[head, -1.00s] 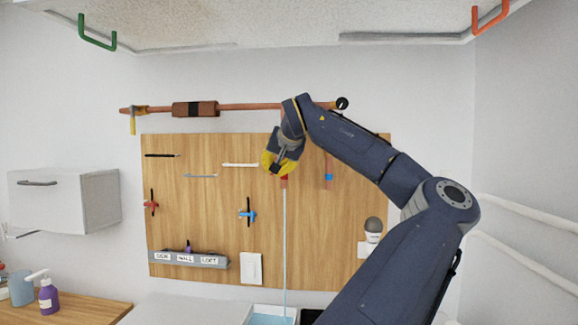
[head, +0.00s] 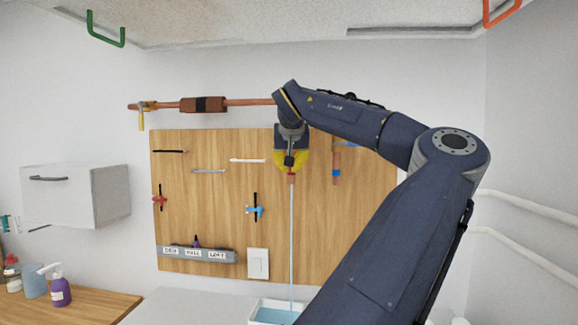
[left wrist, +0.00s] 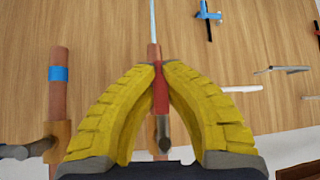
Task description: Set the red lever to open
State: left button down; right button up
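In the head view my left gripper (head: 291,166) is at the board, in front of the upright copper pipe with a red band (head: 291,179). Water runs down from this pipe. The left wrist view is turned upside down. There my yellow fingers (left wrist: 160,68) lean inward, their tips close together on either side of the red band (left wrist: 160,92). A grey lever-like piece with a dark round end (left wrist: 163,132) shows between the fingers. I cannot tell whether the fingertips press on anything. The valve is mostly hidden by the gripper. My right gripper is out of view.
A second copper pipe with a blue band (head: 337,172) hangs just right of the gripper. A horizontal copper pipe (head: 250,102) runs above the board. A blue-handled fitting (head: 255,209) is on the board to the left. A basin (head: 262,317) catches the water below.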

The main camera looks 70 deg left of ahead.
pick_arm(q)
jog(key=shift+w+r, duration=0.15)
jog(key=shift+r, duration=0.1)
jog(key=c, duration=1.4)
grip_release()
jog(key=shift+f, duration=0.2)
jog(key=v, duration=1.2)
